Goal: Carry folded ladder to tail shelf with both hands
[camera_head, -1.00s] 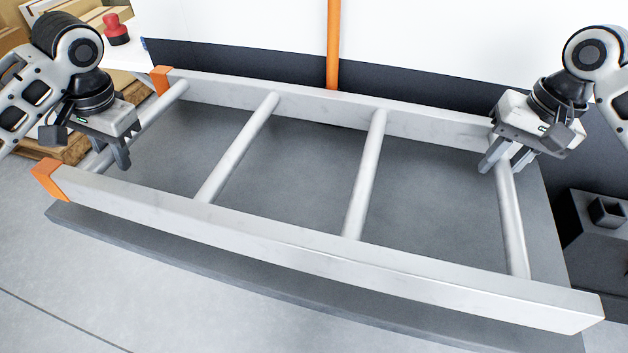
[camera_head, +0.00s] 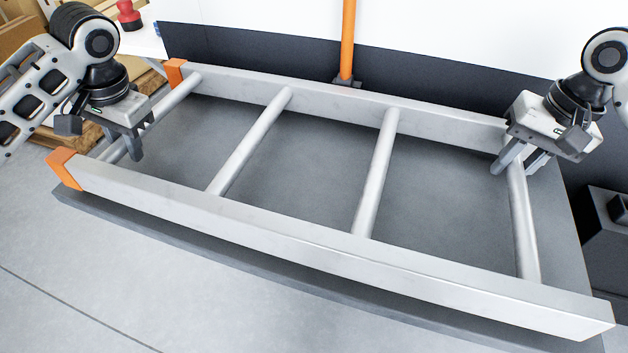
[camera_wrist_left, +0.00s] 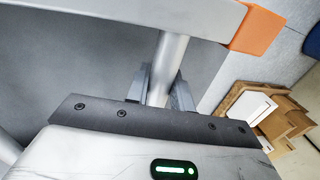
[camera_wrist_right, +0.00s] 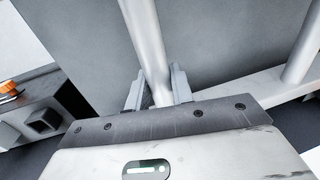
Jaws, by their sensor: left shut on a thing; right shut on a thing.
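The folded ladder (camera_head: 330,245) is silver-grey with round rungs and orange end caps (camera_head: 64,169) at its left end. It lies level across the head view, above a flat dark grey surface (camera_head: 300,160). My left gripper (camera_head: 130,150) is shut on the leftmost rung; the left wrist view shows that rung (camera_wrist_left: 170,60) between the fingers. My right gripper (camera_head: 518,165) is shut on the rightmost rung near the far rail; that rung (camera_wrist_right: 146,40) runs between the fingers in the right wrist view. I cannot tell whether the ladder touches the grey surface.
A white wall with a dark lower band (camera_head: 250,50) and an orange post (camera_head: 348,40) stands behind the ladder. Cardboard boxes and a red object (camera_head: 129,15) are at the back left. A dark box-like unit (camera_head: 606,245) stands at the right. Pale floor (camera_head: 90,270) is clear in front.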

